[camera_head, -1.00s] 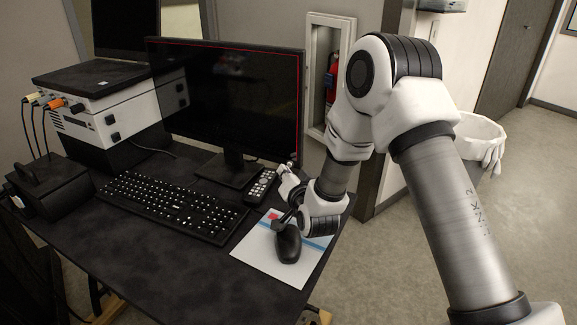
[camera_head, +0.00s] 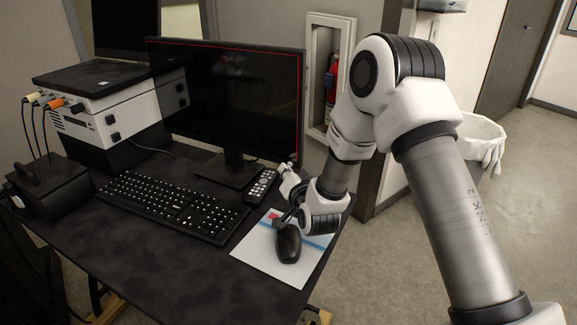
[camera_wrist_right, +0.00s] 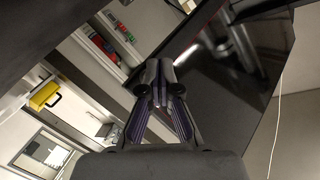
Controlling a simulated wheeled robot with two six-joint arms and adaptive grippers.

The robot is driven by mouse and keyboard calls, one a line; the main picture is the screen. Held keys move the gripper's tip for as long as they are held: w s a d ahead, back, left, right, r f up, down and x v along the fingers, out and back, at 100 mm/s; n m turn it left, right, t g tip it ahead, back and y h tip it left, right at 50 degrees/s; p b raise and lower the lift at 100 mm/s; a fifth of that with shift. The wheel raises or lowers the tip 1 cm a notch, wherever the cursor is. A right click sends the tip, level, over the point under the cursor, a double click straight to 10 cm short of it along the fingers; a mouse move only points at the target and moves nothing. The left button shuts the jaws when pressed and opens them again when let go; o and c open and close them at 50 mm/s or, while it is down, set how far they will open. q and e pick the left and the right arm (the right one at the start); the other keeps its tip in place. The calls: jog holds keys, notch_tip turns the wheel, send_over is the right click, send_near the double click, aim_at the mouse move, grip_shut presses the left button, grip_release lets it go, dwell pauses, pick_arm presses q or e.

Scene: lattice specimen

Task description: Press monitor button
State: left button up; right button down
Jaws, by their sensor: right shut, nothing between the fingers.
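The black monitor (camera_head: 225,95) stands on the desk with a dark screen and a thin red line along its top and right edges. My right gripper (camera_head: 291,167) is shut and empty, close to the monitor's lower right corner. I cannot tell whether it touches the monitor. In the right wrist view, the shut fingertips (camera_wrist_right: 160,88) point towards the dark monitor edge (camera_wrist_right: 195,30). No monitor button can be made out in either view. My left gripper is not in view.
A keyboard (camera_head: 170,205), a remote (camera_head: 261,187) and a mouse (camera_head: 288,245) on a white sheet (camera_head: 262,262) lie on the dark desk (camera_head: 150,262). A white instrument box (camera_head: 105,110) stands at left. A fire extinguisher (camera_head: 331,90) sits in a wall recess behind.

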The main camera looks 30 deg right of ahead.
jog(key=shift+w+d, duration=0.1)
jog(key=shift+d, duration=0.1)
jog(key=shift+s+a, duration=0.3)
jog(key=shift+a, duration=0.1)
jog(key=s+a, duration=0.1)
jog(key=s+a+b, duration=0.1)
jog(key=a, duration=0.1)
jog(key=s+a, duration=0.1)
jog(key=a, duration=0.1)
jog(key=shift+s, duration=0.15)
dwell(0.3)
dwell(0.4)
